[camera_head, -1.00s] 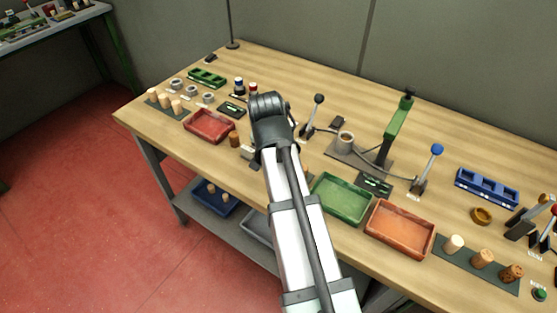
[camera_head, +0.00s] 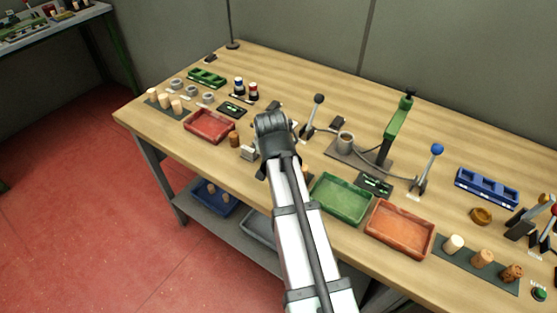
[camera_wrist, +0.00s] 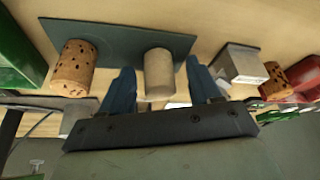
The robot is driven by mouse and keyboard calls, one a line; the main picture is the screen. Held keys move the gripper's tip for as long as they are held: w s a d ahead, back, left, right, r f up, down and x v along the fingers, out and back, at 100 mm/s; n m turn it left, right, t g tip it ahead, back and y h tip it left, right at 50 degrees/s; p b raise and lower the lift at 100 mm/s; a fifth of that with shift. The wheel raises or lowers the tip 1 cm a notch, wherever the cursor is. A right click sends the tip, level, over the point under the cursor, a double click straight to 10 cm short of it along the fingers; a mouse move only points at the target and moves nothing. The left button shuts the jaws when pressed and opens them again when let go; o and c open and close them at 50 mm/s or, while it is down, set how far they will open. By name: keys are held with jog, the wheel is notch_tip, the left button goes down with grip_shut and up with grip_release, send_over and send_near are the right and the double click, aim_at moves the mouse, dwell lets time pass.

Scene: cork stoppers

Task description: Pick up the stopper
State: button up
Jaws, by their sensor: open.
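In the wrist view, a pale, smooth stopper (camera_wrist: 158,73) stands on a dark grey-green mat (camera_wrist: 112,38). My gripper (camera_wrist: 160,66) is open, with one blue finger on each side of this stopper in the picture and a visible gap on both sides. I cannot tell how deep the stopper sits between the fingers. A brown speckled cork stopper (camera_wrist: 74,66) stands on the same mat to the left, outside the fingers. In the head view my arm hides the gripper and the pale stopper; part of a brown stopper (camera_head: 305,171) shows beside the arm.
In the wrist view, a metal block (camera_wrist: 241,65) stands close to the right finger, with another cork (camera_wrist: 276,82) beyond it. A red tray (camera_head: 209,126), a green tray (camera_head: 341,198) and an orange tray (camera_head: 400,229) line the bench's front. A lever (camera_head: 312,117) stands behind my arm.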

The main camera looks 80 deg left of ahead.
jog(key=shift+c, duration=0.3)
jog(key=c, duration=1)
jog(key=shift+r, duration=0.1)
notch_tip(320, 180, up, 9)
jog(key=shift+r, duration=0.1)
jog(key=shift+w+a+r+m+t+h, duration=0.35)
jog(key=shift+w+r+m, duration=0.45)
jog(key=shift+w, duration=2.65)
jog(key=shift+w+a+r+m+t+h, duration=0.1)
jog(key=shift+w+a+r+m, duration=0.6)
jog(key=shift+w, duration=2.8)
jog(key=shift+w+a+r+m+t+h, duration=0.2)
jog(key=shift+w+r+m, duration=0.6)
jog(key=shift+w, duration=2.65)
